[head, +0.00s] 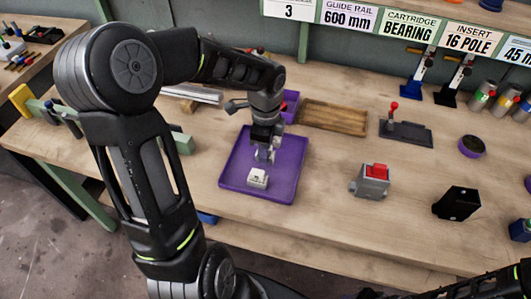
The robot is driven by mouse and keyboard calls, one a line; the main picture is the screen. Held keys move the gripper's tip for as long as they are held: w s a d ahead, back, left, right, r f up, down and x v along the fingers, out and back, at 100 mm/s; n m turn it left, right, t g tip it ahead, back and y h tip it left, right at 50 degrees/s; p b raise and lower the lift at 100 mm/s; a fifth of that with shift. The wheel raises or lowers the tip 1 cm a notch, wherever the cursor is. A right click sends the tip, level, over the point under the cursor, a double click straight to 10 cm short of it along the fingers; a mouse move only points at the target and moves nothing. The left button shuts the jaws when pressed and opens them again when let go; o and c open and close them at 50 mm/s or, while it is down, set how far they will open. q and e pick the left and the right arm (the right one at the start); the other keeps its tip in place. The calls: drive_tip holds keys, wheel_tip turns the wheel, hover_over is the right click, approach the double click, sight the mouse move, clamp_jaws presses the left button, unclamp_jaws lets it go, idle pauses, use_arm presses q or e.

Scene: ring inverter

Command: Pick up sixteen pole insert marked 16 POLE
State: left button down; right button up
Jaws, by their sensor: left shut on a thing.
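A small pale block (257,179) with a dark mark on top is in the purple tray (231,184), near its middle. The mark is too small to read, so I cannot tell whether it says 16 POLE. My left gripper (262,158) points down over the tray with its fingertips at the block, and is shut on it. I cannot tell whether the block is clear of the tray floor. My right gripper does not show; only part of the right arm is at the bottom right.
A wooden tray (333,116) lies behind the purple tray. A grey box with a red switch (373,180) and a black block (457,203) stand to the right. A dark plate with a red-knobbed lever (406,131) is farther back. The bench between them is clear.

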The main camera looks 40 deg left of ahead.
use_arm(q)
wheel_tip(320, 180, up, 9)
drive_tip(key=shift+f, duration=0.2)
idle(0.6)
